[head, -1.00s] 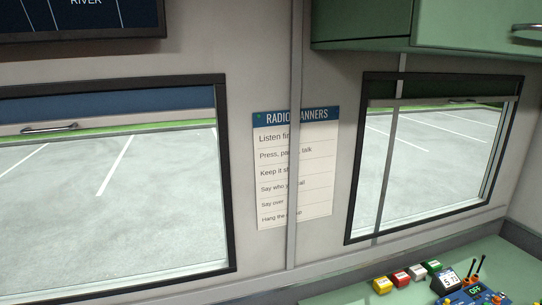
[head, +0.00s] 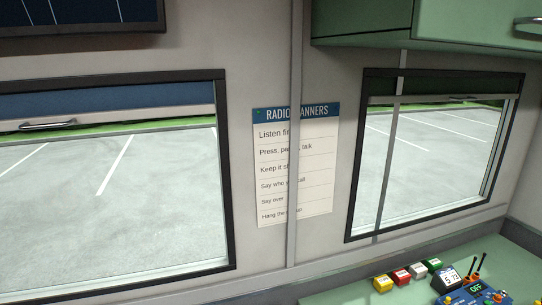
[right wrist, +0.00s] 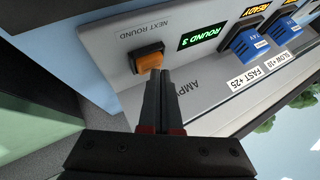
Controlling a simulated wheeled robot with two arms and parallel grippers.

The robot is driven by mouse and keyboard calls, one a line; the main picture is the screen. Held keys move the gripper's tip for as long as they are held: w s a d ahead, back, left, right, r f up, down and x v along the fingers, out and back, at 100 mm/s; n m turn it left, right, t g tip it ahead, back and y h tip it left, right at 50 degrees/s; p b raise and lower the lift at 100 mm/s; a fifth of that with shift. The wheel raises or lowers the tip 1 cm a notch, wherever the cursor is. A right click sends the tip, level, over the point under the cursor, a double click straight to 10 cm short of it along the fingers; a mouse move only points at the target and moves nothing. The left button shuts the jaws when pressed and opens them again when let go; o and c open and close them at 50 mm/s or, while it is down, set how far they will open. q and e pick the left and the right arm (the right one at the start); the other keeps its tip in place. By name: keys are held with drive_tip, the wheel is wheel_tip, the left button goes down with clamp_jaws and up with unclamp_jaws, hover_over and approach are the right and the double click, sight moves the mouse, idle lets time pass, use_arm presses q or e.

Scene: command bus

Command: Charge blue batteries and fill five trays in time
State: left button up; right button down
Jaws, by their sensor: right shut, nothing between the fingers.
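In the right wrist view my right gripper (right wrist: 163,76) is shut and empty. Its tips are at or just in front of the orange NEXT ROUND button (right wrist: 149,57) on a grey panel; I cannot tell whether they touch it. A green display (right wrist: 205,34) beside the button reads ROUND 3. Blue batteries sit in charger slots at the upper right, one (right wrist: 250,44) by the label FAST +25 and one (right wrist: 284,29) by SLOW +10. The visible slot displays read READY. My left gripper is not in view. No trays can be made out.
In the head view a green counter (head: 417,292) at lower right holds yellow (head: 382,284), red (head: 401,277) and white (head: 418,271) blocks and a device with an OFF display (head: 476,288). Two windows and a RADIO MANNERS poster (head: 294,170) are on the wall.

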drive_tip(key=shift+f, duration=0.2)
idle(0.4)
drive_tip(key=shift+r, duration=0.7)
wheel_tip(320, 180, up, 6)
drive_tip(key=p, duration=0.3)
drive_tip(key=shift+p, duration=0.3)
idle(0.5)
